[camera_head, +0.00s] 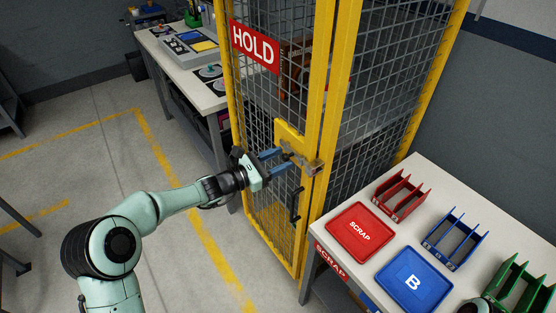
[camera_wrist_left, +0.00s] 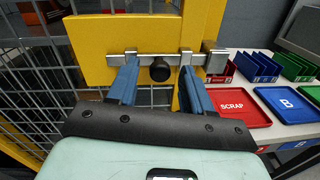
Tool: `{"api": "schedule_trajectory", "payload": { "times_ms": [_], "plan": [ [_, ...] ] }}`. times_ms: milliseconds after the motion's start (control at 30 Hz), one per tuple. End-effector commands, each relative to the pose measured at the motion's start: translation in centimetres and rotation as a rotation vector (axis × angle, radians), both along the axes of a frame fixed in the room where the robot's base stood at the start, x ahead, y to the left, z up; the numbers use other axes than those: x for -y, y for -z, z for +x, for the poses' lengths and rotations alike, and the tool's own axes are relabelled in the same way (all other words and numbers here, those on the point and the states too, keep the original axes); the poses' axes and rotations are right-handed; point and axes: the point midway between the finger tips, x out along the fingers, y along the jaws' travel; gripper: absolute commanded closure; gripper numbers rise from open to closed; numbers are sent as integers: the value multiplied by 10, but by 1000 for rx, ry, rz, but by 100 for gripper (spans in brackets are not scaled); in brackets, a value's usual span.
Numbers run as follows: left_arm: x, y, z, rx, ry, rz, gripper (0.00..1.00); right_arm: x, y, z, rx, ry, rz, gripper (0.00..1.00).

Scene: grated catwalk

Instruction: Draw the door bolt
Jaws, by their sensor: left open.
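The door bolt is a silver bar (camera_wrist_left: 140,57) lying level across a yellow plate (camera_wrist_left: 95,45) on the mesh cage door. Its black knob (camera_wrist_left: 160,70) sticks out toward me. The bar's right end reaches the metal catch (camera_wrist_left: 215,58) on the yellow post; the catch also shows in the head view (camera_head: 315,168). My left gripper (camera_head: 284,158) is at the bolt. In the left wrist view its two blue fingers (camera_wrist_left: 160,74) are open, one on each side of the knob, with gaps between. Whether the fingertips touch the bar I cannot tell.
A black door handle (camera_head: 295,206) sits below the bolt. A white table (camera_head: 385,240) at the right holds a red SCRAP tray (camera_head: 362,232), a blue B tray (camera_head: 412,281) and coloured racks. A red HOLD sign (camera_head: 254,47) hangs on the cage.

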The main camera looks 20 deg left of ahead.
Motion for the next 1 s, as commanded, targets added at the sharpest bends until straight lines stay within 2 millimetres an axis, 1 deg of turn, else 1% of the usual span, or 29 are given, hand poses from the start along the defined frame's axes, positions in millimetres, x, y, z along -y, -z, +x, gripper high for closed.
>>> {"api": "schedule_trajectory", "payload": {
  "times_ms": [67, 167, 200, 233, 367, 533, 633, 967, 1000],
  "plan": [
    [0, 0, 0, 0, 0, 0, 50, 0, 0, 0, 0, 0, 0, 57],
    [0, 0, 0, 0, 0, 0, 79, 0, 0, 0, 0, 0, 0, 57],
    [0, 0, 0, -1, 0, 1, 92, 0, 0, 0, 0, 0, 0, 57],
    [0, 0, 0, -1, 0, 1, 100, 0, 0, 0, 0, 0, 0, 57],
    [-1, 0, 0, -1, 0, 1, 100, 0, -1, 0, 0, 0, 0, 57],
    [-21, -3, 16, 0, -4, -1, 100, 0, -19, 7, 8, 0, 0, 57],
    [-30, -3, 23, 0, -2, 1, 100, 0, -26, 10, 12, 0, 0, 57],
    [-35, 0, 25, -1, -7, 1, 100, 0, -25, 9, 11, 0, -1, 57],
    [-35, 0, 25, -1, -7, 1, 62, 0, -25, 9, 11, 0, -1, 57]
  ]
}}
